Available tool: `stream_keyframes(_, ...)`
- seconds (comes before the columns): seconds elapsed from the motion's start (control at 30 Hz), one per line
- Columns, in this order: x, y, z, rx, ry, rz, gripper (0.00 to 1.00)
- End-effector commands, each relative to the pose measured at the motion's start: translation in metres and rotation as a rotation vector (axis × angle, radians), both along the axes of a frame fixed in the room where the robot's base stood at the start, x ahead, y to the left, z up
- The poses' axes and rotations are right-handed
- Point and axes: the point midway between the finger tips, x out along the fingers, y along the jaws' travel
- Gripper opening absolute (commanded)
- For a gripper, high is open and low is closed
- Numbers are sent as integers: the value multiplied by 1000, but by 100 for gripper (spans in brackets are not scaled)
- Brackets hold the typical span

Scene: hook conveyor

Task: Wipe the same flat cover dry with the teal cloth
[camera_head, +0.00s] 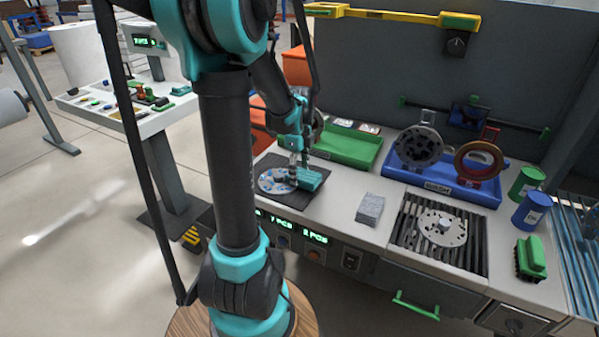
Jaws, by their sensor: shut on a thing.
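A flat round cover (267,182), pale grey with small blue and reddish spots, lies on a dark mat (292,201) on the bench, left of centre. My gripper (297,176) is low over the right side of the cover, pointing down. It is shut on the teal cloth (313,180), which shows as a thick teal block at the cover's right edge. Whether the cloth touches the cover is too small to tell. The gripper and cloth hide part of the cover.
A green tray (352,150) stands behind the mat. A blue tray (440,190) holds round metal parts. A grey cloth stack (370,207), a grate (412,246) with another disc (442,227), cans and a green brush (530,257) are to the right.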

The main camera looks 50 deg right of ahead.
Motion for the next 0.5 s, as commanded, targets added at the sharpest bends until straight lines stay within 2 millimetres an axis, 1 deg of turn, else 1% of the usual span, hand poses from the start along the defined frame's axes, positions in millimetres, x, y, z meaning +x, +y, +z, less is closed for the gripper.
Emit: stream_keyframes(0.5, 0, 0, -6, 0, 0, 0, 32)
